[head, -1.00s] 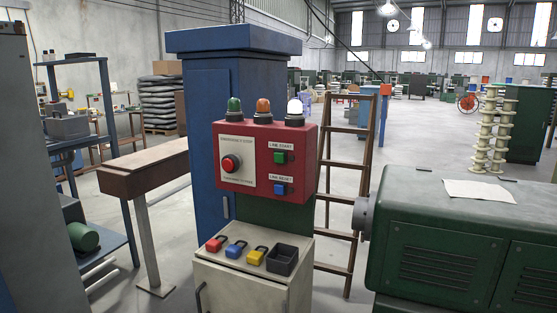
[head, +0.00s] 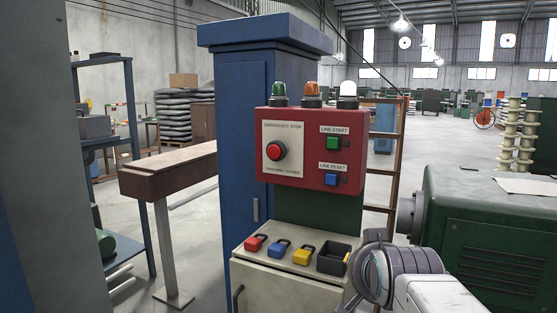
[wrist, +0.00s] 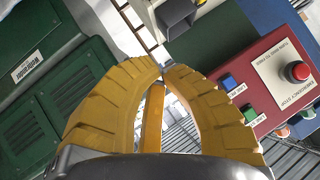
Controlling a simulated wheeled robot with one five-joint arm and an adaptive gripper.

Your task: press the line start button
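The round red emergency stop (head: 277,150) is on the panel's left. My gripper (wrist: 164,70) has two yellow ribbed fingers whose tips meet; nothing shows between them. It points past the panel's side, apart from the button. In the head view my arm is low at right, the fingers mostly hidden.
Below the panel, a cream cabinet (head: 285,280) holds red, blue and yellow padlocks and a dark tray (head: 333,262). A green machine (head: 490,235) stands close on the right. A blue cabinet (head: 240,130) is behind the panel. A brown bench (head: 165,170) stands left.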

